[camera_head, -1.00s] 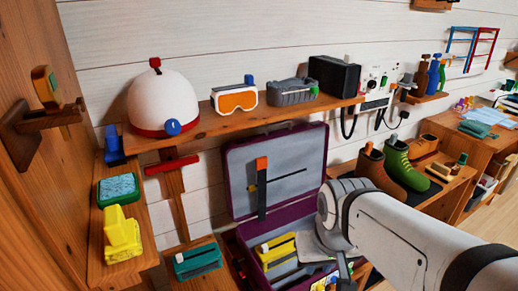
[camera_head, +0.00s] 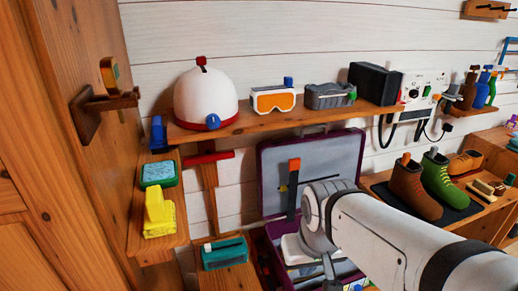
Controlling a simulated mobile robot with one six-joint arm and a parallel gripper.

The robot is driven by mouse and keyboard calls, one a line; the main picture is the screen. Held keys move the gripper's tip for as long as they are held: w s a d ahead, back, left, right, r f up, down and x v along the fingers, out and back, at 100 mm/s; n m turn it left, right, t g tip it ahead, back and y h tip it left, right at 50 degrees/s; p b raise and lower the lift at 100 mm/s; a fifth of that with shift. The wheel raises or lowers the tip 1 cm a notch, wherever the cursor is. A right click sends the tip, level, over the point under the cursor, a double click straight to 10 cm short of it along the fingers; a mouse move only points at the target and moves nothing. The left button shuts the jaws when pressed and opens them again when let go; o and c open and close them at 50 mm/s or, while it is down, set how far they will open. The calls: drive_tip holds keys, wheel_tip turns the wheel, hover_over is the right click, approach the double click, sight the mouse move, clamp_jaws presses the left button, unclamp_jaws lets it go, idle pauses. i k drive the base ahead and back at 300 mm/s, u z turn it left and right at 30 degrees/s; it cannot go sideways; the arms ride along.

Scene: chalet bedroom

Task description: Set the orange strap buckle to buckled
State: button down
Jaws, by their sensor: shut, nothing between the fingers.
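The open purple suitcase (camera_head: 263,190) stands below the wall shelf, its grey-lined lid upright. A dark strap with an orange end (camera_head: 294,165) runs up and down against the lid, its orange end at the top. I cannot tell whether its buckle is fastened. My gripper (camera_head: 329,272) is shut and empty, pointing down over the suitcase's lower half, to the lower right of the strap.
A teal box (camera_head: 225,252) lies left of the suitcase. Boots (camera_head: 408,188) stand to the right. A wooden wall closes the left side.

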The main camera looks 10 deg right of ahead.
sight(294, 164)
drive_tip(key=u, duration=1.85)
drive_tip(key=k, duration=1.45)
drive_tip(key=z, duration=1.45)
drive_tip(key=i, duration=1.5)
drive_tip(key=z, duration=0.05)
